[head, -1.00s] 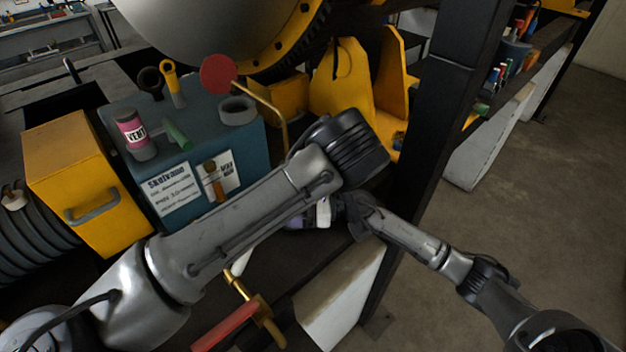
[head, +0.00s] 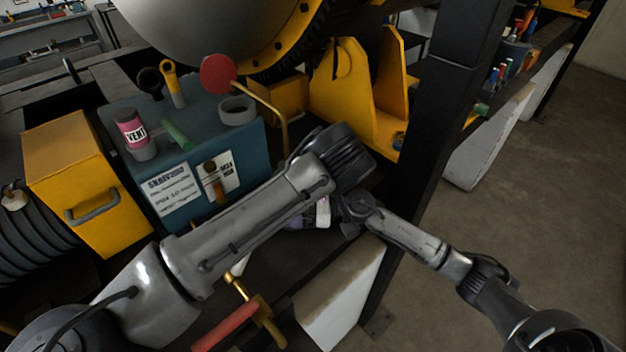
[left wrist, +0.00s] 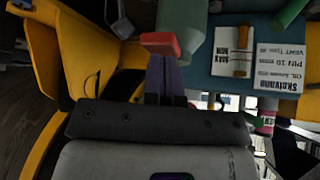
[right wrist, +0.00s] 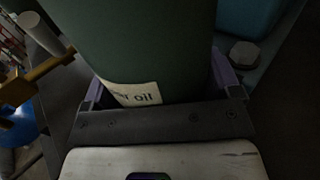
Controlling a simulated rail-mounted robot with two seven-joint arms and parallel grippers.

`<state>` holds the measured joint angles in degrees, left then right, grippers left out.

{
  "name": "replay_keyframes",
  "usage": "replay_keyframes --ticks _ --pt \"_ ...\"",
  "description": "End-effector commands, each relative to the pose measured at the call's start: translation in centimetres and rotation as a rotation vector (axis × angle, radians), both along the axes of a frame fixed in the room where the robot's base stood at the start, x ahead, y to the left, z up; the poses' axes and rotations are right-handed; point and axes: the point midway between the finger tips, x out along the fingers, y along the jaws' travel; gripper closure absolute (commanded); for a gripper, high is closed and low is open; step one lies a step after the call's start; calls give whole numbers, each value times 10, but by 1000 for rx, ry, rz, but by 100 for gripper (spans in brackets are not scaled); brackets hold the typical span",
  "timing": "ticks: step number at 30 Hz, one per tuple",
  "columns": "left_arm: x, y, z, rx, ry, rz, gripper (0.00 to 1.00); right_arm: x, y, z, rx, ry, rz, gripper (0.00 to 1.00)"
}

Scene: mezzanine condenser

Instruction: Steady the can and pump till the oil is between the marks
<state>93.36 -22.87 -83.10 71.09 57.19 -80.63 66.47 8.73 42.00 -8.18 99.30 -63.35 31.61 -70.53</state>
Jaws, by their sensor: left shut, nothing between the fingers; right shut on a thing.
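The dark green oil can (right wrist: 150,45), labelled "oil", fills the upper middle of the right wrist view. My right gripper (right wrist: 160,88) is shut on it, one purple finger at each side. My left gripper (left wrist: 165,72) is shut and empty; a red block (left wrist: 160,43) shows right at its fingertips, and I cannot tell whether they touch. A green body (left wrist: 181,20), probably the can, stands beyond. The sight gauge (left wrist: 242,50) stands beside a max/min card on the teal tank; the head view also shows the gauge (head: 211,180). My left forearm hides the can in the head view.
A yellow box (head: 75,170) stands left. A black post (head: 440,110) rises right. A red-handled brass valve (head: 228,326) is low in front.

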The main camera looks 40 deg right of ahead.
Motion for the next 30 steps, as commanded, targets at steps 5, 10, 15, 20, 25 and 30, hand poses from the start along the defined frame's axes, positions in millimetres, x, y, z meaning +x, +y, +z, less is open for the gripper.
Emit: replay_keyframes --ticks 5,10,15,20,25,30 --pt "1 1 -8 3 2 3 100 0 0 1 2 -1 0 74" --pt "1 1 -15 4 1 3 100 0 0 1 2 -1 0 74" --pt "1 1 -21 3 2 4 100 0 0 1 1 -1 0 74" --pt "2 1 -21 3 0 5 100 0 0 1 2 -1 0 74" --pt "2 1 -14 3 0 5 100 0 0 1 2 -1 0 74" --pt "2 1 -1 2 0 6 100 0 0 1 2 -1 0 74"
